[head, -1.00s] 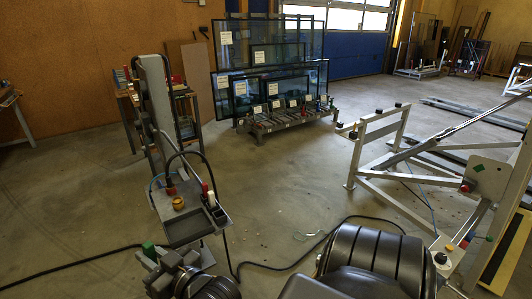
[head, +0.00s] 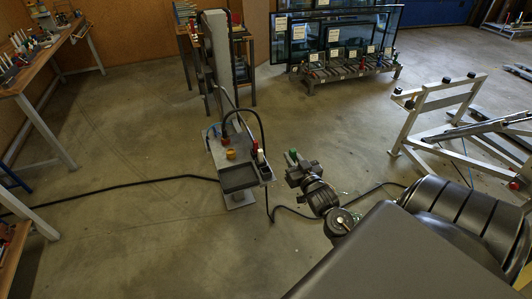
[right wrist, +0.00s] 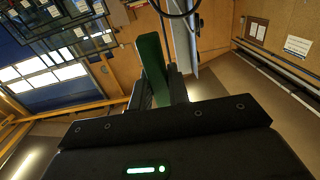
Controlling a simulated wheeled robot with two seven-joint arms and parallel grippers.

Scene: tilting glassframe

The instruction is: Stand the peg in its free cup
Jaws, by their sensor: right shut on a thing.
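The green peg (head: 292,157) is held in my right gripper (head: 295,168), which is shut on it. They show to the right of a grey stand with a small tray (head: 238,178), apart from it in the picture. In the right wrist view the peg (right wrist: 152,72) is a green upright block between the dark fingers. On the stand are a yellow round part (head: 231,154), a red part (head: 225,140) and dark holders with red and white tops (head: 261,158). I cannot tell which is the free cup. My left gripper is not in view.
A black cable (head: 120,185) runs across the floor past the stand. Workbenches (head: 40,85) with tools stand at the left. A glass rack (head: 345,72) is at the back, and a grey metal frame (head: 440,105) stands at the right.

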